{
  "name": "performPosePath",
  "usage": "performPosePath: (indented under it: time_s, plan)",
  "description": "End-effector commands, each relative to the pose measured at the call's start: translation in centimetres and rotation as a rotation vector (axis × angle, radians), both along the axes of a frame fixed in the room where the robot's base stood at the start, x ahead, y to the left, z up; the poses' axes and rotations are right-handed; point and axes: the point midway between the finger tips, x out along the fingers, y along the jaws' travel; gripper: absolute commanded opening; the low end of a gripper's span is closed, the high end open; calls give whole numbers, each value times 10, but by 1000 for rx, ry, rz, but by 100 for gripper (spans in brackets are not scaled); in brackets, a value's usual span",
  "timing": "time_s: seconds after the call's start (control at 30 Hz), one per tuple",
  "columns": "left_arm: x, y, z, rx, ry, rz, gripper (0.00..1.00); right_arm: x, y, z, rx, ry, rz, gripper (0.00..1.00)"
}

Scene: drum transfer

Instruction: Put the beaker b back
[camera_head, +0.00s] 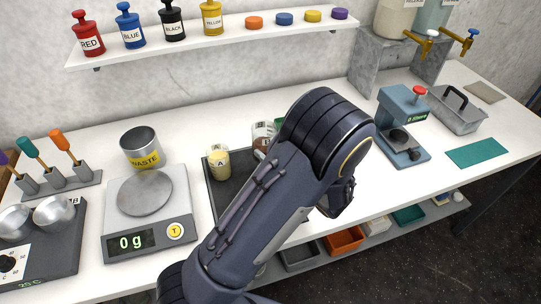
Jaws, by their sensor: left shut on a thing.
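Beaker A (218,163), holding pale yellow contents, stands on the dark tray (222,197) in the middle of the bench. A second clear beaker with reddish-brown contents, beaker b (262,135), shows at the tray's far side, partly hidden behind my left arm. My left gripper (260,154) is almost wholly covered by that arm; only a small piece shows against this beaker. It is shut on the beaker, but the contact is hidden. I cannot tell whether the beaker is raised. My right gripper is not in view.
A scale (150,215) reading 0 g and a metal waste cup (141,147) stand left of the tray. A hot plate (60,255) with metal vessels is at far left. A blue-grey press (403,124) and grey bin (457,108) stand right. A shelf (220,41) holds bottles above.

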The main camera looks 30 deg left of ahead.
Motion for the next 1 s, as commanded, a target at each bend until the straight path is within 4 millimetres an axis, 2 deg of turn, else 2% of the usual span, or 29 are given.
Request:
performPosePath:
  time_s: [0.1, 0.3, 0.47, 0.73, 1.0]
  plan:
    - [17, 14, -20, 4, 3, 3, 25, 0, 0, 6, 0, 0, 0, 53]
    - [35, 25, -46, 2, 0, 1, 25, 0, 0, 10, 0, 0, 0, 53]
    - [41, 29, -55, 1, 0, -1, 25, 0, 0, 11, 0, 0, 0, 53]
    - [46, 32, -88, 2, -1, -1, 25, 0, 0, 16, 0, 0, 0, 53]
    - [46, 32, -92, 1, -3, -1, 25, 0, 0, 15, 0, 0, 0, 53]
